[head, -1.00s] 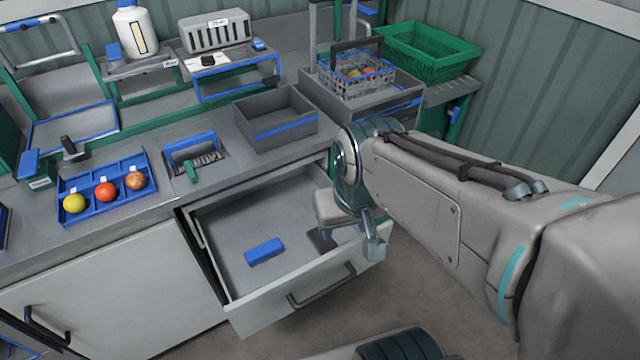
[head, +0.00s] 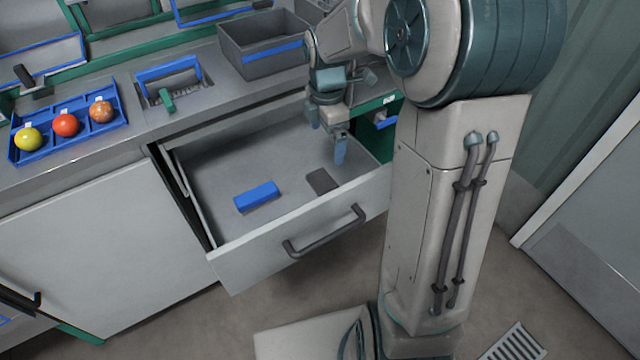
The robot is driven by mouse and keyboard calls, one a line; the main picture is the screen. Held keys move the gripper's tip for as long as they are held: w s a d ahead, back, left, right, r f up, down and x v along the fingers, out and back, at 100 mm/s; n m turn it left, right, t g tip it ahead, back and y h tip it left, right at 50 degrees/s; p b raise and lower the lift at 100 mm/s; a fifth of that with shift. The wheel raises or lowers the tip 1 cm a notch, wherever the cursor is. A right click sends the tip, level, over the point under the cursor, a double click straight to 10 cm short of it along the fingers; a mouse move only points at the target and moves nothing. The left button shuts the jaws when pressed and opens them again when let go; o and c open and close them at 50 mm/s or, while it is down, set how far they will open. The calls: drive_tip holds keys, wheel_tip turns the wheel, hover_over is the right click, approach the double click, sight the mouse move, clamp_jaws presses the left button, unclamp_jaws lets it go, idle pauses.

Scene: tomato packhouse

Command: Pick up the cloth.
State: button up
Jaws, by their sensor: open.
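A small flat dark grey-brown piece, which looks like the cloth (head: 322,181), lies on the floor of the open drawer (head: 228,170), towards its front right. My gripper (head: 329,136) points down over the right part of the drawer, behind the cloth in the picture. Its jaws are open and look empty. The gripper appears above the cloth and apart from it; the exact height is hard to tell.
A blue block (head: 257,197) lies in the drawer left of the cloth. The drawer front with its dark handle (head: 325,232) stands near the cloth. On the counter are a grey bin (head: 262,62) and a blue tray (head: 68,141) with three tomatoes.

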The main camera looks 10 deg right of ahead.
sight(325, 181)
drive_tip(key=shift+n, duration=0.8)
drive_tip(key=f+b, duration=0.1)
drive_tip(key=f, duration=0.4)
drive_tip(key=w+f+b, duration=0.1)
drive_tip(key=f, duration=0.4)
drive_tip(key=f+b, duration=0.2)
drive_tip(key=f, duration=0.3)
drive_tip(key=shift+w+f, duration=0.15)
drive_tip(key=shift+f, duration=0.25)
drive_tip(key=c, duration=0.8)
